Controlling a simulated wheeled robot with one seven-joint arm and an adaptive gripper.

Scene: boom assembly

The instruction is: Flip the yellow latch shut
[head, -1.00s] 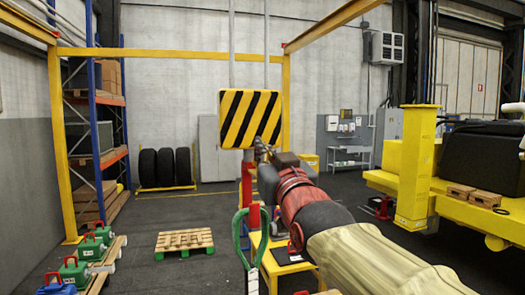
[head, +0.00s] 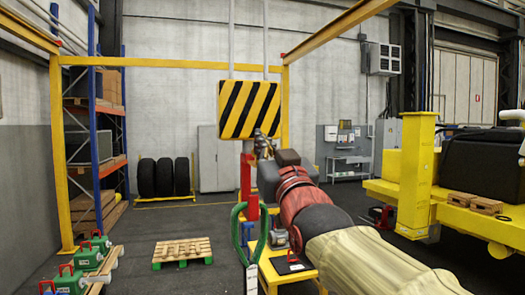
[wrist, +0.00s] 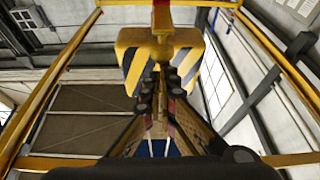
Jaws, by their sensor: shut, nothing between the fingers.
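The black-and-yellow striped hook block (head: 249,109) hangs from above in the middle of the head view. In the wrist view its yellow underside (wrist: 160,42) is just beyond my fingers. A red part (head: 246,172) hangs below the block in the head view. I cannot pick out the yellow latch against the yellow block, and my gripper and arm cover part of that area. My gripper (head: 264,146) is shut and empty, beside the lower right edge of the block. In the wrist view my gripper (wrist: 162,74) points up at the block; contact cannot be told.
A green sling (head: 238,232) hangs below the block, near a yellow stand (head: 275,268). A yellow gantry (head: 170,60) frames the area. A pallet (head: 183,250) lies on the floor at left, and a yellow machine (head: 415,175) stands at right.

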